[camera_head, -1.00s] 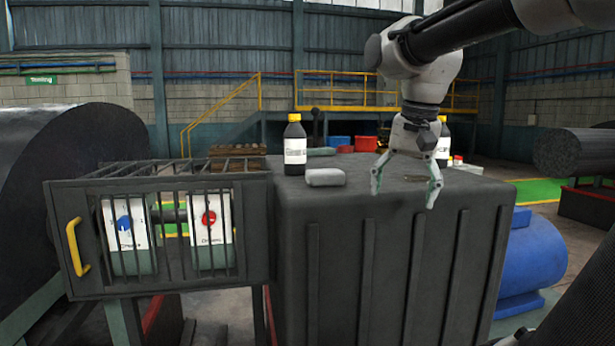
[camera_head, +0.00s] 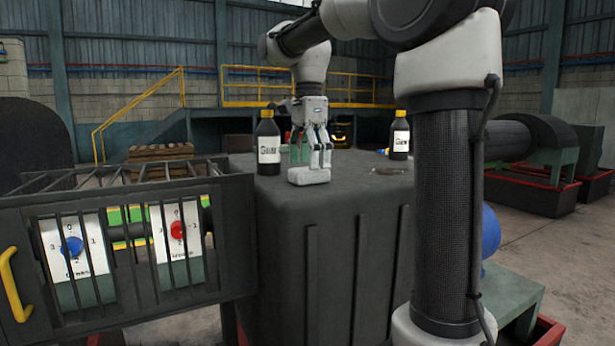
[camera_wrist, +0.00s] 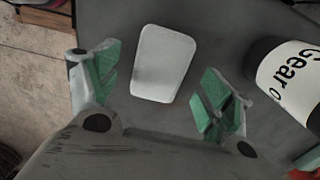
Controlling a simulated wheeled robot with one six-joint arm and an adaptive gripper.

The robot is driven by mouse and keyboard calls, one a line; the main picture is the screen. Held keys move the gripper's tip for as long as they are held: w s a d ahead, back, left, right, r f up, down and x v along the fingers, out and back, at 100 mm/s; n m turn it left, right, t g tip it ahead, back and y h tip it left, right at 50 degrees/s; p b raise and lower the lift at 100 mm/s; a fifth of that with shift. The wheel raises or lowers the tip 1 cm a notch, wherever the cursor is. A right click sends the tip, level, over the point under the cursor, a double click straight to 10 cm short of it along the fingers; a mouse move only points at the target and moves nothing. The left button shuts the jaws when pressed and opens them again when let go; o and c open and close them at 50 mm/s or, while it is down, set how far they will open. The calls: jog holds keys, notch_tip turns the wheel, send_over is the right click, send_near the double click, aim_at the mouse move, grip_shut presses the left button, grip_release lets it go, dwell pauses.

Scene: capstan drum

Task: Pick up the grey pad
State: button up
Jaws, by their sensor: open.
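The grey pad (camera_head: 309,175) is a light, rounded block lying flat near the front edge of the dark ribbed box top (camera_head: 350,198). My gripper (camera_head: 312,156) points down, just above and behind the pad in the head view. In the wrist view my gripper (camera_wrist: 165,72) is open, with one green-lined finger on each side of the pad (camera_wrist: 163,63). The fingers look apart from the pad and nothing is between them but the view of it. Their exact height above it is hard to tell.
A black bottle with a yellow cap (camera_head: 267,142) stands close left of the pad; it shows at right in the wrist view (camera_wrist: 290,75). Another bottle (camera_head: 400,136) stands farther right. A barred cage with two dial plates (camera_head: 120,245) adjoins the box at left.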

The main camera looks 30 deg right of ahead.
jog(key=shift+f, duration=1.4)
jog(key=c, duration=1.1)
jog(key=shift+r, duration=0.1)
notch_tip(320, 180, up, 10)
jog(key=shift+f, duration=0.1)
jog(key=o, duration=0.5)
jog(key=c, duration=0.4)
